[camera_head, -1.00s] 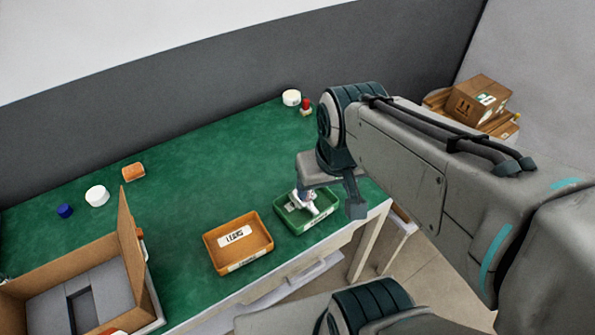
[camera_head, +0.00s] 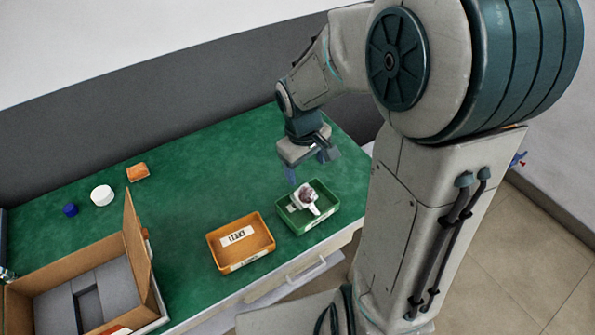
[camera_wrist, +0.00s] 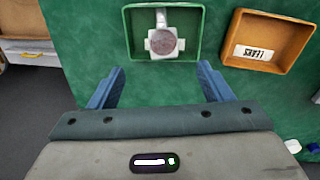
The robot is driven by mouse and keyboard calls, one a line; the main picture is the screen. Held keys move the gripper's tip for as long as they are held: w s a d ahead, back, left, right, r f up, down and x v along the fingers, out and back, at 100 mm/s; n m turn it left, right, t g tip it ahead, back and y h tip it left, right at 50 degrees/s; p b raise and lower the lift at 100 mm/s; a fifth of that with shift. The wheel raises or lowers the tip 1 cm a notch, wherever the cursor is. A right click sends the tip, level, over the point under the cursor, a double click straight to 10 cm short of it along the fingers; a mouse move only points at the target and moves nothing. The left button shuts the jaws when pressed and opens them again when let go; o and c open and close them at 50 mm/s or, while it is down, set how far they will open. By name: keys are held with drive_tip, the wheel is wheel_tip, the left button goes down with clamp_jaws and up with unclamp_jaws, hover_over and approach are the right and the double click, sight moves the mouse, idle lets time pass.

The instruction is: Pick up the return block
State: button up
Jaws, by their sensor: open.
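I cannot tell by label which thing is the return block. A white fitting with a round brownish face (camera_head: 306,195) lies in the green tray (camera_head: 332,212). In the wrist view the fitting (camera_wrist: 162,41) sits inside the green tray (camera_wrist: 127,35), its upper end near the far rim. A small orange block (camera_head: 137,172) lies at the back left of the table. My gripper (camera_head: 310,164) is open and empty above the table, behind the green tray. In the wrist view my gripper's blue fingers (camera_wrist: 160,72) stand apart, below the tray's near edge, with bare green table between them.
An orange labelled tray (camera_head: 262,252) stands beside the green tray. An open cardboard box with grey foam (camera_head: 140,262) fills the front left. A white round lid (camera_head: 102,195) and a blue cap (camera_head: 70,210) lie at the back left. The table's middle is clear.

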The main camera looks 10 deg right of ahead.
sight(304, 189)
drive_tip(key=f, duration=0.6)
drive_tip(key=w+f, duration=0.1)
drive_tip(key=f, duration=0.2)
drive_tip(key=shift+d+f, duration=0.2)
drive_tip(key=shift+d, duration=0.05)
drive_tip(key=f, duration=0.4)
drive_tip(key=shift+w+a, duration=0.15)
drive_tip(key=shift+w, duration=0.05)
drive_tip(key=shift+f, duration=0.65)
drive_tip(key=c, duration=1.4)
drive_tip(key=shift+w+r, duration=0.1)
